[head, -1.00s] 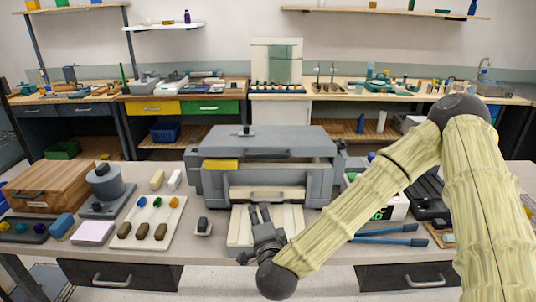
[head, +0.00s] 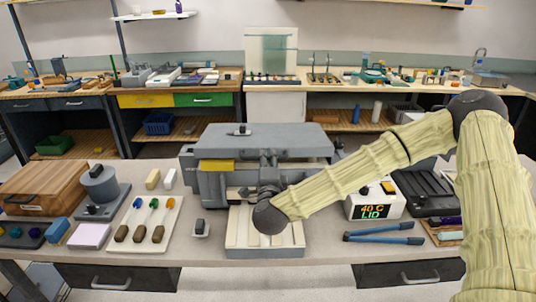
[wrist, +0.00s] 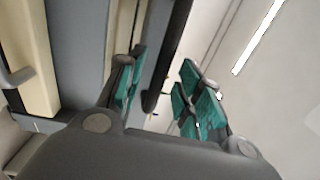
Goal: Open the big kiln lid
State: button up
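The big kiln (head: 208,185) is a grey box at the middle of the bench. Its flat grey lid (head: 265,136) lies down on it, with a yellow label at the front left. My gripper (head: 266,160) is in front of the kiln, its fingers pointing toward the lid's front edge; my wrist hides part of the kiln front. In the wrist view my gripper (wrist: 163,98) has its two teal-padded fingers apart. A dark bar (wrist: 165,60), seemingly the lid handle, runs between or just beyond them; contact cannot be told.
A white box (head: 375,208) right of the kiln shows "40 C LID". Blue-handled tongs (head: 385,234) lie before it. Left are a rod board (head: 147,222), a grey round device (head: 102,188) and a wooden box (head: 45,185).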

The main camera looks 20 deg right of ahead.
jog(key=shift+x, duration=1)
jog(key=shift+f, duration=0.1)
jog(key=shift+c, duration=0.3)
jog(key=shift+d, duration=0.1)
grip_shut()
